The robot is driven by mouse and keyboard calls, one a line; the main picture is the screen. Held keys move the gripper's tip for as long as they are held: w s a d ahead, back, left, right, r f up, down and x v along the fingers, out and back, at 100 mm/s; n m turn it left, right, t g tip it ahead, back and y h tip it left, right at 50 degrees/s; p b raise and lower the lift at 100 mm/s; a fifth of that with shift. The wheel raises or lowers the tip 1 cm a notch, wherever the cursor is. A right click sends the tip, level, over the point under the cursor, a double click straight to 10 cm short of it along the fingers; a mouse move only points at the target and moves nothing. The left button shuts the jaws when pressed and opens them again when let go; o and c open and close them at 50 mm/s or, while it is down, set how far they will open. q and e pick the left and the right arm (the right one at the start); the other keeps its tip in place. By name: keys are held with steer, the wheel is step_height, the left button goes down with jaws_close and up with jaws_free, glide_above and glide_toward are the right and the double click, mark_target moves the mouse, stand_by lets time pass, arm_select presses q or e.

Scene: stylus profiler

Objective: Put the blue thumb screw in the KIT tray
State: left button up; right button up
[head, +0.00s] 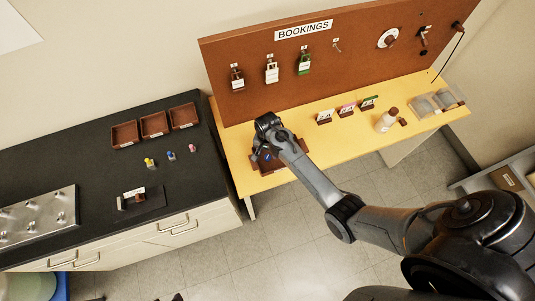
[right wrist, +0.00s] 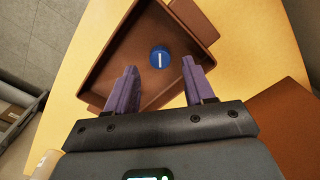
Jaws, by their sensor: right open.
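A blue round screw head with a pale slot, the blue thumb screw (right wrist: 160,57), lies inside a brown tray (right wrist: 125,62) in the right wrist view. In the head view the tray (head: 270,168) is at the left end of the yellow bench, partly hidden by my right arm, and a blue spot of the screw (head: 268,157) shows in it. No KIT label is readable on it. My right gripper (right wrist: 160,76) is open above the tray, its purple fingers apart and empty, with the screw just beyond the fingertips. My left gripper is not in view.
Three brown trays (head: 154,124) stand on the black counter, with small yellow (head: 150,163), blue (head: 171,155) and pink (head: 193,148) pieces before them. A brown BOOKINGS board (head: 345,75) rises behind the yellow bench (head: 235,155). Label holders (head: 346,111) and a bottle (head: 387,120) stand farther right.

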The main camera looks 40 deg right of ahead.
mark_target(268, 157)
step_height(268, 157, up, 8)
steer(key=s+a+r+n+t, duration=0.1)
steer(key=s+a+r+n, duration=0.1)
steer(key=s+n, duration=0.2)
steer(key=s+a+r+n+t, duration=0.1)
steer(key=s+a+r+n, duration=0.2)
steer(key=s, duration=0.7)
steer(key=s+a+r+n+t, duration=0.1)
steer(key=s+a+r+n, duration=0.2)
steer(key=s+n, duration=0.3)
steer(key=shift+s+a+r+n+t, duration=0.15)
steer(key=shift+s+a+n+t, duration=0.2)
steer(key=shift+s, duration=0.7)
steer(key=shift+d, duration=0.1)
step_height(268, 157, up, 12)
steer(key=p, duration=1.2)
steer(key=shift+r+p, duration=0.25)
steer(key=shift+p, duration=0.1)
